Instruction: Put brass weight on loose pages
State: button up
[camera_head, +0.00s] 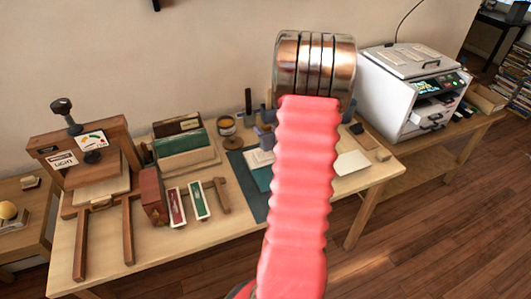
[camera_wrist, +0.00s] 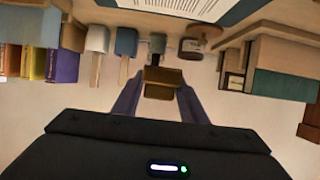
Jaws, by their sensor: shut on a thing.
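My gripper (camera_wrist: 160,88) shows in the wrist view, its two dark fingers shut on a small brass-coloured block, the brass weight (camera_wrist: 163,76). The weight is held in the air, with the wall behind it in this tilted, upside-down view. A printed white page (camera_wrist: 180,4) on a blue mat shows at the top edge of the wrist view, apart from the weight. In the head view my red arm hides the gripper and the weight. White sheets (camera_head: 352,162) lie on the table right of my arm; I cannot tell whether these are the loose pages.
A wooden press (camera_head: 88,165) stands at the table's left. A white machine (camera_head: 405,95) stands at right. The table's front edge (camera_head: 170,262) is clear.

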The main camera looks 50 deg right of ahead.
jog(key=shift+f, duration=2.6)
jog(key=shift+f, duration=0.1)
jog(key=shift+f, duration=2)
jog(key=o, duration=1.4)
jog(key=shift+f, duration=0.15)
